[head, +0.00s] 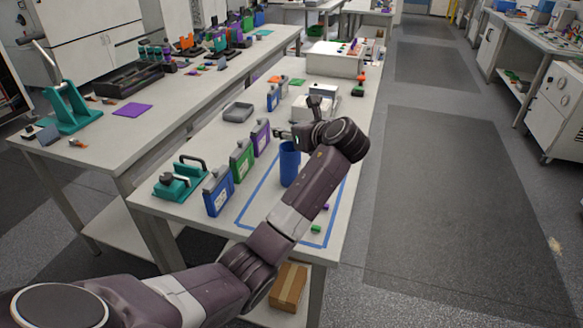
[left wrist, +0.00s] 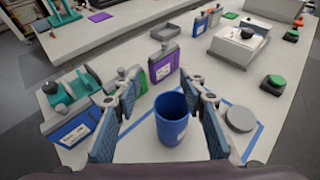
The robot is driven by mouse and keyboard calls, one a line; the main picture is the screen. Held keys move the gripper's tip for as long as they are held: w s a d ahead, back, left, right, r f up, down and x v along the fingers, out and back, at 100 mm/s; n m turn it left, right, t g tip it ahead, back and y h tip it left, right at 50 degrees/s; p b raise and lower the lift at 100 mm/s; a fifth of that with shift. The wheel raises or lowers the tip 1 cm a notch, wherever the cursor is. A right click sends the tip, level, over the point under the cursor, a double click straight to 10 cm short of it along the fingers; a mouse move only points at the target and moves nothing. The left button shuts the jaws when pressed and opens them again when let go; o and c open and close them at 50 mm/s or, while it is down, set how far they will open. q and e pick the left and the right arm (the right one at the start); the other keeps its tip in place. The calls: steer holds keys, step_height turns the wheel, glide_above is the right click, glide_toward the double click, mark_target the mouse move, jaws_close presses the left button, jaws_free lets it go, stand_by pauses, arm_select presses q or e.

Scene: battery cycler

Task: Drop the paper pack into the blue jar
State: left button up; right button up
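The blue jar (head: 289,165) stands upright and open-topped on the right-hand bench. In the left wrist view the blue jar (left wrist: 172,122) shows between and below my fingers, which do not visibly touch it; its inside is dark. My left gripper (head: 298,120) reaches over the bench beside the jar. Its fingers are spread with nothing held between them, as the left wrist view of the gripper (left wrist: 158,122) shows. I cannot make out a paper pack in either view. My right gripper is out of view.
Blue tape (head: 262,187) outlines an area around the jar. Blue, green and purple (head: 261,137) bottles line the bench's left side, near a teal device (head: 180,180). A grey disc (left wrist: 240,118) lies right of the jar. A grey tray (head: 238,112) and white scale (left wrist: 246,45) stand farther back.

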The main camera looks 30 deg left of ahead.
arm_select(q)
steer(key=v, duration=1.1)
steer(key=shift+d, duration=0.2)
